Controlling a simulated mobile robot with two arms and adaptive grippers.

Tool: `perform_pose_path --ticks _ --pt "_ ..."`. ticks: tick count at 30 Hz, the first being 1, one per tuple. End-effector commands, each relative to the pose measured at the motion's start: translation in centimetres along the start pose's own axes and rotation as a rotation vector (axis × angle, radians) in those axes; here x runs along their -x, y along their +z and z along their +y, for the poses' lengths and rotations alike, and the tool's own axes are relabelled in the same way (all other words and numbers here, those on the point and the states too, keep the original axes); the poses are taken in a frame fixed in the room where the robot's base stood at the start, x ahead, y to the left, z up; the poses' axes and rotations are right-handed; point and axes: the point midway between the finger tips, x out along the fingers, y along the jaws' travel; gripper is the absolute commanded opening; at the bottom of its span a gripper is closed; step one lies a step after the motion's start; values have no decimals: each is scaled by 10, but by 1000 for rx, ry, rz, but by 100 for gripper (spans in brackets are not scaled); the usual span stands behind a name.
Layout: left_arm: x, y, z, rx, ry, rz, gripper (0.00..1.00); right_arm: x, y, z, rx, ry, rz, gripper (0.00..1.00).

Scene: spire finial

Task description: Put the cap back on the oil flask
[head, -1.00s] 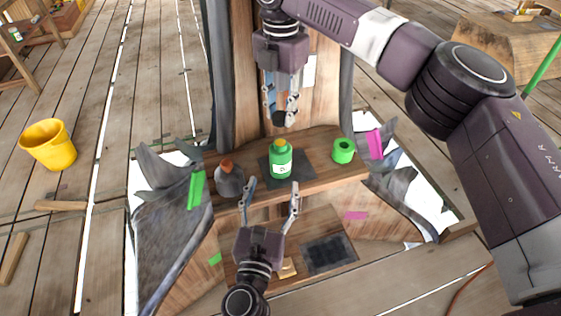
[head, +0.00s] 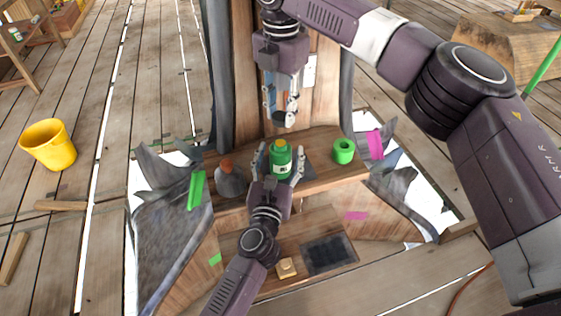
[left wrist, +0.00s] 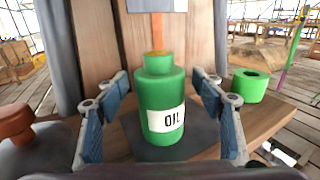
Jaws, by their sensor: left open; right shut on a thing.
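The green oil flask (head: 280,157) stands upright on a dark mat (head: 311,172) on the wooden ledge. In the left wrist view the flask (left wrist: 160,95) shows its white OIL label and a yellow-orange top at the neck, with no cap on it. My left gripper (head: 280,163) is open, its fingers on either side of the flask with small gaps. My right gripper (head: 281,118) points down just above and behind the flask, shut on a small dark thing that looks like the cap; the fingers mostly hide it.
A grey flask with an orange-brown stopper (head: 229,180) stands left on the ledge (head: 325,176). A green ring-shaped piece (head: 344,151) stands to the right. A wooden post (head: 247,100) rises behind. A yellow bucket (head: 48,147) is on the floor far left.

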Motion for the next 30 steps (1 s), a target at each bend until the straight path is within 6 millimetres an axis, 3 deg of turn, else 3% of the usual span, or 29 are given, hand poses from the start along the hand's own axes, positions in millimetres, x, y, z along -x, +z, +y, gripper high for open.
perform_pose_path --ticks 6,22,26,30 --pt "0 0 0 0 0 0 60 0 0 0 0 0 0 18" --pt "0 0 0 0 0 0 1 0 0 0 0 0 0 18" --pt "0 0 0 -1 0 0 0 -2 0 0 0 -1 1 18" --pt "0 0 0 -1 0 0 0 -22 -1 -1 0 -2 4 18"
